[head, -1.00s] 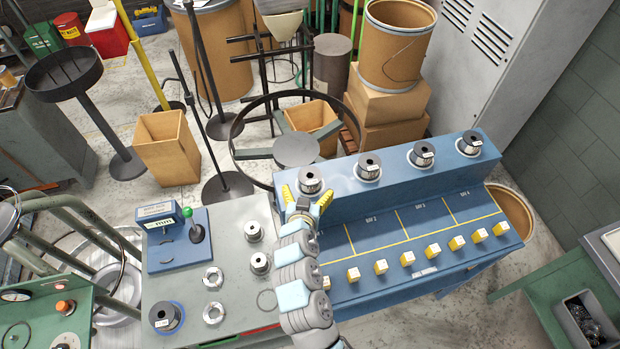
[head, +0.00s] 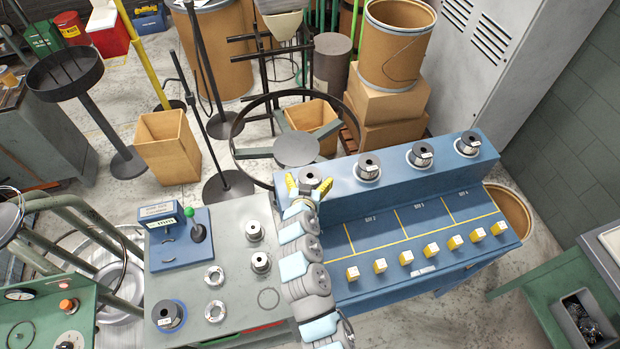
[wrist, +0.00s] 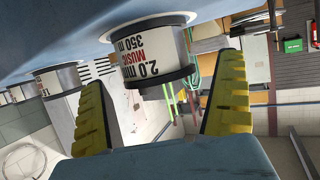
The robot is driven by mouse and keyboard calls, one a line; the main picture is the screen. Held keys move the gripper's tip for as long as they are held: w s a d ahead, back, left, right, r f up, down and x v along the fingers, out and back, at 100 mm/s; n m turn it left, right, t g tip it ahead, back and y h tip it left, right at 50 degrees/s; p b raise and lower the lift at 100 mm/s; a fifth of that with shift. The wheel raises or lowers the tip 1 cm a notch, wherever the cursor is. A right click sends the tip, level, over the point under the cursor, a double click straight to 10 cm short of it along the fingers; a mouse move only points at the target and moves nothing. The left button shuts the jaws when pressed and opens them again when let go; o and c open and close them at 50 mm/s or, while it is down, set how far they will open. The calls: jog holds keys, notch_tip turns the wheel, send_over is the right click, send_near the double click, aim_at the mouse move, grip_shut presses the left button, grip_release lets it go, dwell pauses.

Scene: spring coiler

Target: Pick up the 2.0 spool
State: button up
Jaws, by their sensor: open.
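The 2.0 spool (wrist: 155,55) shows in the wrist view with a white label reading "2.0", "MUSIC" and "350 m" and dark flanges. It stands on the upper shelf of the blue rack (head: 400,172). In the head view it is the leftmost shelf spool (head: 310,173), partly hidden behind my gripper. My gripper (head: 306,187) is open with its yellow fingers pointing at the spool. In the wrist view the fingers of my gripper (wrist: 165,115) are apart, with the spool beyond and between them. I cannot tell whether either finger touches it.
Several other spools stand along the same shelf, the nearest one (head: 368,167) to the right. Yellow-and-white blocks (head: 407,258) line the rack's lower front.

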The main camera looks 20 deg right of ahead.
jog(key=shift+x, duration=0.95)
jog(key=c, duration=1.3)
